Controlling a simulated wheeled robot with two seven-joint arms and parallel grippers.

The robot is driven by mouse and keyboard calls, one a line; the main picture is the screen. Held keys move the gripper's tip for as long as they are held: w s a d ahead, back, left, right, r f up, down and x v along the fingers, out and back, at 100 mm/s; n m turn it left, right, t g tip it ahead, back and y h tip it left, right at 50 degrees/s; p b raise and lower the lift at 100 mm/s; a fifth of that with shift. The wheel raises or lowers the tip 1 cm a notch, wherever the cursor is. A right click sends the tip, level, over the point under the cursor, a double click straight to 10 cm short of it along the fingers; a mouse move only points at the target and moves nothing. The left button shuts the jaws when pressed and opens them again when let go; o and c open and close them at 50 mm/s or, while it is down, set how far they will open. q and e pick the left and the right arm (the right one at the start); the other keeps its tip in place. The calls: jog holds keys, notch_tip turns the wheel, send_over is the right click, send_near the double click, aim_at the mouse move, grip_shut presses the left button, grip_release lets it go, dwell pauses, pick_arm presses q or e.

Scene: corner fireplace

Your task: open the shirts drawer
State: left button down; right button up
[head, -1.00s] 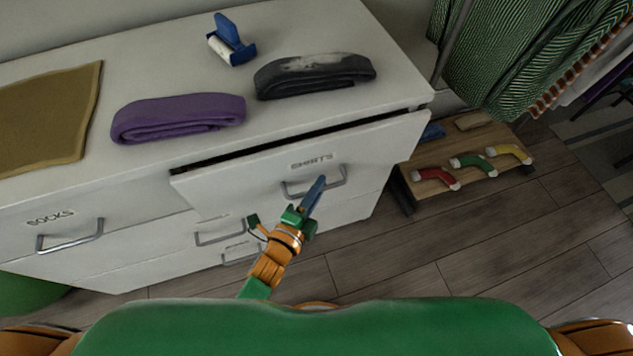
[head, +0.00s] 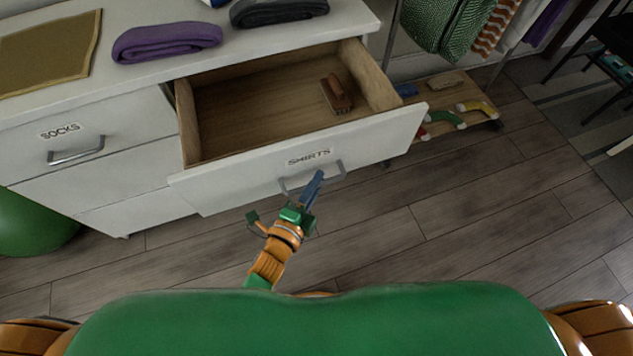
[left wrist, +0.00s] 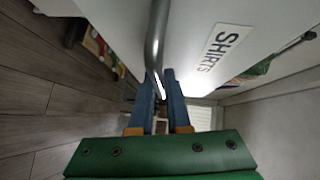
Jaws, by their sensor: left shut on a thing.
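The shirts drawer (head: 240,168) is pulled well out of the white dresser, and its wooden inside shows. Its front carries a label reading SHIRTS, also seen in the left wrist view (left wrist: 225,48). A grey bar handle (head: 335,176) is fixed below the label. My left gripper (head: 313,188) is shut on this handle. In the left wrist view the handle (left wrist: 156,40) runs down between the two blue fingers (left wrist: 160,95). A brush with a brown wooden back (head: 336,95) lies inside the drawer at the right. My right gripper is not in view.
The socks drawer (head: 100,125) at the left is closed. A purple folded cloth (head: 167,41), a dark folded cloth (head: 278,11) and a tan cloth (head: 45,60) lie on the dresser top. A low wooden rack (head: 480,118) stands at the right. The floor before the drawer is clear.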

pick_arm(q)
jog(key=shift+s+d, duration=0.1)
jog(key=shift+s, duration=0.2)
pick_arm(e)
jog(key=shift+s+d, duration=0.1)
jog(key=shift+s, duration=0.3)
pick_arm(q)
jog(key=shift+w, duration=0.1)
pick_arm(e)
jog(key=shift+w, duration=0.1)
pick_arm(q)
jog(key=c, duration=0.9)
grip_release()
jog(key=v, duration=0.7)
jog(key=shift+p, duration=0.45)
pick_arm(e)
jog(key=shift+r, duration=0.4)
